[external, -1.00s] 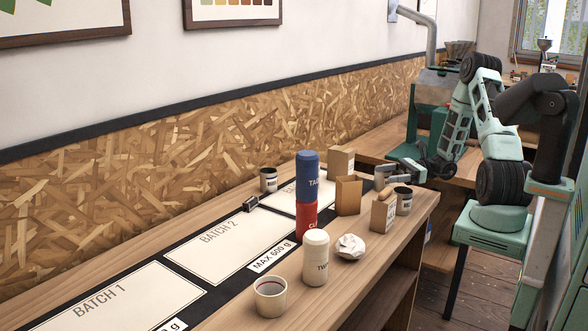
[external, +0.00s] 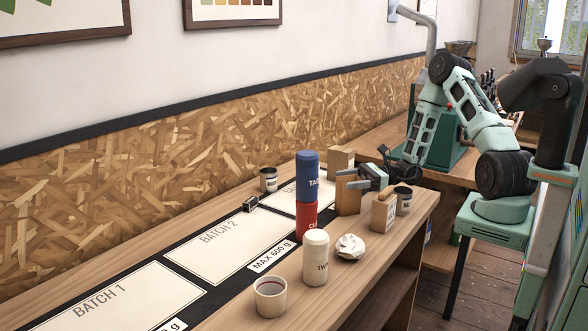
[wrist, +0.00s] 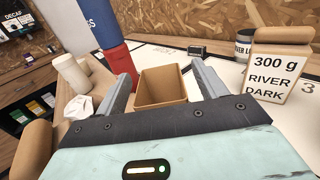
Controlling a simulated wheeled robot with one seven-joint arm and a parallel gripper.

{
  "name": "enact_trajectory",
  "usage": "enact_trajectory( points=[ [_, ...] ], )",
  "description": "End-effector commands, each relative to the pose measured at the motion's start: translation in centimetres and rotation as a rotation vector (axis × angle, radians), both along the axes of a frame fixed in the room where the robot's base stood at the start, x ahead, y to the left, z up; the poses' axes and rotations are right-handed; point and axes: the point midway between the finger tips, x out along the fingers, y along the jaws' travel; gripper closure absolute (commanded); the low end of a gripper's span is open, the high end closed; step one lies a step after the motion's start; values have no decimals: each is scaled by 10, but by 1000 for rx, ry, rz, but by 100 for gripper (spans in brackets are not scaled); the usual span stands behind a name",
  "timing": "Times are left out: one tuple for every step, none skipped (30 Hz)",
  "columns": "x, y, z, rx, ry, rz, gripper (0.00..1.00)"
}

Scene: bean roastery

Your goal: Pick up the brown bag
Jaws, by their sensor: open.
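The brown bag (external: 347,197) is an open-topped, plain brown paper bag standing upright on the bench. In the wrist view its open mouth (wrist: 161,101) shows an empty-looking inside. My gripper (external: 352,178) is at the bag's upper part in the external view. In the wrist view the two fingers of my gripper (wrist: 163,80) are spread, one on each side of the bag. I cannot tell whether either finger touches it. The lower part of the bag is hidden behind my gripper's body in the wrist view.
Close by stand a tan bag labelled 300 g River Dark (wrist: 272,72), a clipped bag (external: 383,216), a dark tin (external: 403,203) and a blue canister (external: 308,177) stacked on a red one (external: 306,222). Crumpled paper (external: 350,246) and a white canister (external: 316,260) are nearer the front.

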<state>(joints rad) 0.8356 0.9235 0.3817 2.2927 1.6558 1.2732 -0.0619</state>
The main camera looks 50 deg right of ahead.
Motion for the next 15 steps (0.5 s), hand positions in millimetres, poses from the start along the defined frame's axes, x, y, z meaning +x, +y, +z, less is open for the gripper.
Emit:
enact_trajectory(
  points=[
    [1, 2, 0, 0, 0, 1, 29],
    [2, 2, 0, 0, 0, 0, 29],
    [2, 3, 0, 0, 0, 0, 29],
    [2, 2, 0, 0, 0, 0, 29],
    [2, 2, 0, 0, 0, 0, 29],
    [2, 2, 0, 0, 0, 0, 29],
    [2, 2, 0, 0, 0, 0, 29],
    [2, 2, 0, 0, 0, 0, 32],
    [2, 2, 0, 0, 0, 0, 43],
    [2, 2, 0, 0, 0, 0, 51],
    [2, 2, 0, 0, 0, 0, 60],
    [2, 2, 0, 0, 0, 0, 71],
    [2, 2, 0, 0, 0, 0, 79],
    [2, 2, 0, 0, 0, 0, 87],
    [2, 2, 0, 0, 0, 0, 87]
  ],
)
